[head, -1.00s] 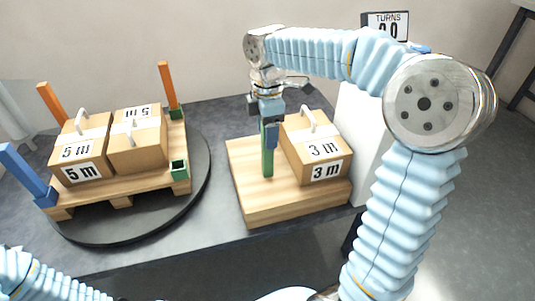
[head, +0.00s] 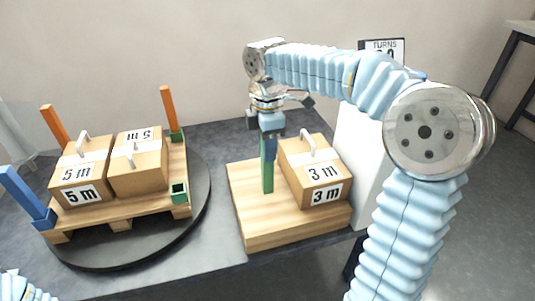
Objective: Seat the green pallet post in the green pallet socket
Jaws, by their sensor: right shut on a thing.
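The green pallet post (head: 267,178) stands upright on the wooden board (head: 245,222), left of the 3 m box. My right gripper (head: 268,146) comes down from above and is shut on the upper part of the post. The green pallet socket (head: 180,193) is an open square holder at the front right corner of the pallet (head: 130,212); it is empty. The post is to the right of the socket, apart from it. My left gripper is out of view; only a bit of my left arm shows at the lower left edge.
The pallet sits on a black round turntable (head: 195,222) and carries two 5 m boxes (head: 82,178). Orange posts (head: 170,110) and a blue post (head: 24,196) stand at its other corners. The 3 m box (head: 313,172) is close beside my right gripper. A white block (head: 357,150) stands further right.

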